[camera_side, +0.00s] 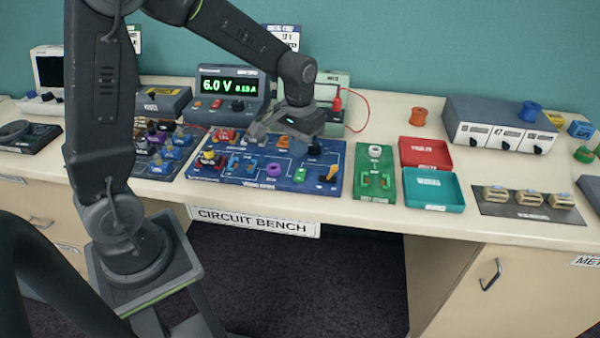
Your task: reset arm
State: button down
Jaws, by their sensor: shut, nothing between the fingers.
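My gripper (268,137) is over the blue circuit board (225,175) on the bench, with its fingers pointing left and low over the board's upper part. It is shut and I see nothing held in it. My arm reaches in from the left and bends down to the board. Several coloured parts sit on the board, among them a purple ring (273,170) and an orange-and-black part (328,174) at its right end. The gripper hides some of the board's back edge, and I cannot tell whether the fingers touch any part there.
A power supply (228,88) reading 6.0 V stands behind the board, with a red lead (368,113) to its right. A green board (375,190), a red tray (426,152) and a teal tray (434,189) lie to the right. Bare bench top shows around the trays.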

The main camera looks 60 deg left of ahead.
jog(key=s+d+r+m+t, duration=0.1)
jog(key=s+d+r+t, duration=0.1)
jog(key=s+r, duration=0.4)
jog(key=s+d+r+m+t, duration=0.2)
jog(key=s+r, duration=0.4)
jog(key=s, duration=0.5)
jog(key=shift+s+d+t, duration=0.2)
jog(key=shift+d+t, duration=0.6)
jog(key=shift+d, duration=0.3)
